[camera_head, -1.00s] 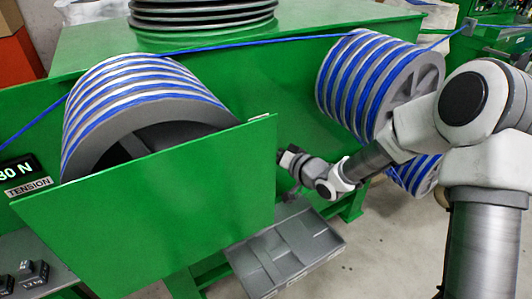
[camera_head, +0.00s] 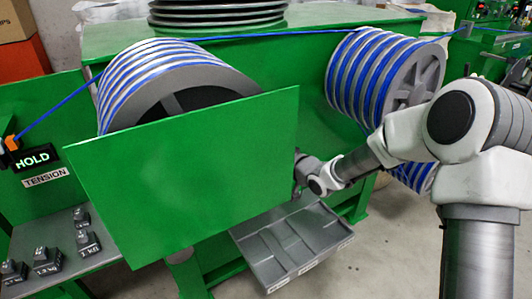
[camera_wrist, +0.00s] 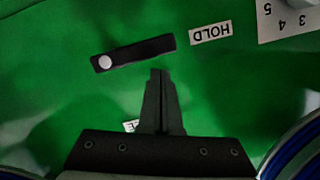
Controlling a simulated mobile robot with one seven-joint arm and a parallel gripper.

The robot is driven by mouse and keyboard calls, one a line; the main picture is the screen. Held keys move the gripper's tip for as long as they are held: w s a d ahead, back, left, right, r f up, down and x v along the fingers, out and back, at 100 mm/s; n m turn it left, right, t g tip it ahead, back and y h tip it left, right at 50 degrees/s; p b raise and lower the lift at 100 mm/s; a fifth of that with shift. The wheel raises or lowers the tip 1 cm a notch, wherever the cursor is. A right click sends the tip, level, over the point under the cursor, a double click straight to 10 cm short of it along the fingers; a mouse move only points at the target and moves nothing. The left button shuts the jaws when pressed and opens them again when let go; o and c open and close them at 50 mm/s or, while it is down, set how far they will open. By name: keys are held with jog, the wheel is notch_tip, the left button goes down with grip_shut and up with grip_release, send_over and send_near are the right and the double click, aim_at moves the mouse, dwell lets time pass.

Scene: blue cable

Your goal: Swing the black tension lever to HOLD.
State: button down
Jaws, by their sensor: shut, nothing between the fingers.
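The black tension lever (camera_wrist: 135,52) shows in the wrist view, with a round white pivot (camera_wrist: 105,63) at its left end. Its free right end points at the HOLD label (camera_wrist: 211,33), with a small gap between them. My gripper (camera_wrist: 158,71) is shut and empty, its tips just below the lever in the picture and seemingly apart from it. A second label (camera_wrist: 131,126) is mostly hidden behind the fingers. In the head view the green panel (camera_head: 190,165) hides the lever and my fingertips. The display (camera_head: 36,158) above the TENSION label reads HOLD.
Blue cable runs over a left drum (camera_head: 160,75) and a right drum (camera_head: 385,75). A grey tray (camera_head: 290,245) sits low beneath the panel. Several small weights (camera_head: 88,243) stand at the left. A numbered label (camera_wrist: 288,18) is at the wrist view's upper right.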

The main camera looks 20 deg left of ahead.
jog(key=shift+s+a+f, duration=0.15)
jog(key=shift+f, duration=0.25)
jog(key=shift+f, duration=0.15)
jog(key=shift+a, duration=0.1)
dwell(0.4)
